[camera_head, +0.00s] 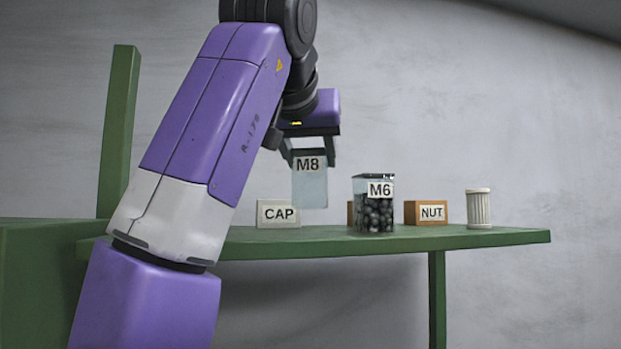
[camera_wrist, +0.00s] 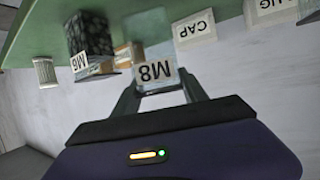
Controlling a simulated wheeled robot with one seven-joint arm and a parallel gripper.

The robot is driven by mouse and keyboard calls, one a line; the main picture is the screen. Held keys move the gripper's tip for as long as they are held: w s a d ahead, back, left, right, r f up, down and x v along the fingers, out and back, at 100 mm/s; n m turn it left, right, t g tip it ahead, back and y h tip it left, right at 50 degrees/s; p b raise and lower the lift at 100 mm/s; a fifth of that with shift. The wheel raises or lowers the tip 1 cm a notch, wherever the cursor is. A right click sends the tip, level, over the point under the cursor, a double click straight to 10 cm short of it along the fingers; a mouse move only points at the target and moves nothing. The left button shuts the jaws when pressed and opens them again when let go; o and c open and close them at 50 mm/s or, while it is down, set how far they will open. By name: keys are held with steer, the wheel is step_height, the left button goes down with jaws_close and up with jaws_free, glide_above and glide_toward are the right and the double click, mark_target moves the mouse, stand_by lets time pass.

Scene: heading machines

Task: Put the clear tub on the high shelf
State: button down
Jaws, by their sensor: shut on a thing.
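The clear tub labelled M8 (camera_head: 310,186) looks pale and see-through, with no contents that I can make out. My gripper (camera_head: 308,156) is shut on its upper part and holds it upright. In the head view the tub hangs above the green shelf (camera_head: 480,238), with its base apparently clear of the board. In the wrist view the M8 tub (camera_wrist: 157,76) sits between the two fingers of my gripper (camera_wrist: 160,92). The tub's far side is hidden.
A clear tub labelled M6 (camera_head: 373,215), filled with dark balls, stands right of the held tub. A CAP box (camera_head: 278,213) stands left. A NUT box (camera_head: 426,212) and a white ribbed cylinder (camera_head: 478,208) stand farther right. A LUG box (camera_wrist: 272,8) shows in the wrist view.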

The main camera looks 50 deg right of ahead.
mark_target(308, 168)
steer(key=shift+f, duration=1.85)
steer(key=shift+f, duration=0.1)
steer(key=c, duration=0.6)
jaws_free()
steer(key=b+v, duration=0.3)
steer(key=v, duration=0.9)
steer(key=shift+b, duration=0.35)
steer(key=shift+s, duration=0.1)
